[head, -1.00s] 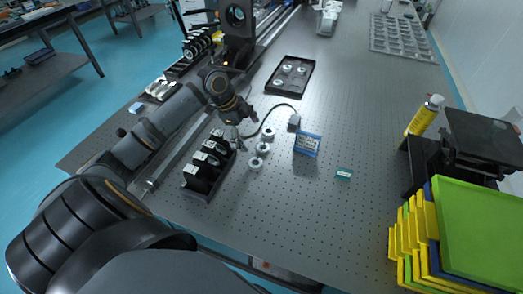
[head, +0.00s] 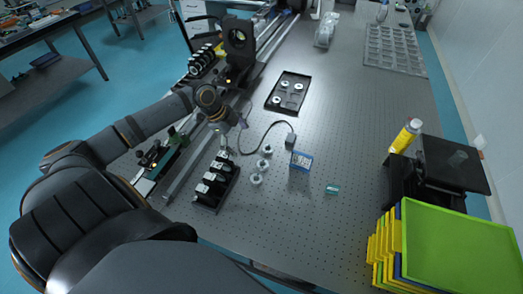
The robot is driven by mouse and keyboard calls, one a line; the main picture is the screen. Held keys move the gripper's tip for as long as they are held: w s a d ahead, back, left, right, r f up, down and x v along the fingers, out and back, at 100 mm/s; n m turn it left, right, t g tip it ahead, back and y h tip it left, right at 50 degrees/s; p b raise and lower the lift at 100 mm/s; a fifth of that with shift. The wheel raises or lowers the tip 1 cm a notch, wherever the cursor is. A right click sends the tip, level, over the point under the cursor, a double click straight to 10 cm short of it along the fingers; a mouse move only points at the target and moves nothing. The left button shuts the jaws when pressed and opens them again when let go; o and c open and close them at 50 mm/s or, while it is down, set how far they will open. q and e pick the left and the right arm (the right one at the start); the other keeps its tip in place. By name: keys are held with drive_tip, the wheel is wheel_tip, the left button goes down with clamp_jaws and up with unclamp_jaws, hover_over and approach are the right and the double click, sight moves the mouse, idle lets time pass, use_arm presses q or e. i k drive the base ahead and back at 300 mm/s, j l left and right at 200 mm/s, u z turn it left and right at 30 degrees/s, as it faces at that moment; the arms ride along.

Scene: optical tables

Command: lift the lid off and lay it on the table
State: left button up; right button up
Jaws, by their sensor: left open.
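My left gripper (head: 233,127) is open and empty above the table, just behind the black rack (head: 215,187) of upright optics and left of the cable. I cannot tell for certain which thing bears the lid. Small silvery round pieces (head: 257,179) stand in a short row right of the rack, apart from the gripper. A blue-and-white box (head: 301,161) lies right of them, and a small teal box (head: 332,189) lies further right. My right gripper is not in view.
A black tray (head: 273,101) with several round pieces lies behind. A cable runs to a small dark block (head: 291,139). Stacked green and yellow bins (head: 450,250), a black stand (head: 450,160) and a yellow bottle (head: 405,136) fill the right edge. The perforated table (head: 345,120) is clear between.

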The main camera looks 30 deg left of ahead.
sight(446, 250)
drive_tip(key=k, duration=1.5)
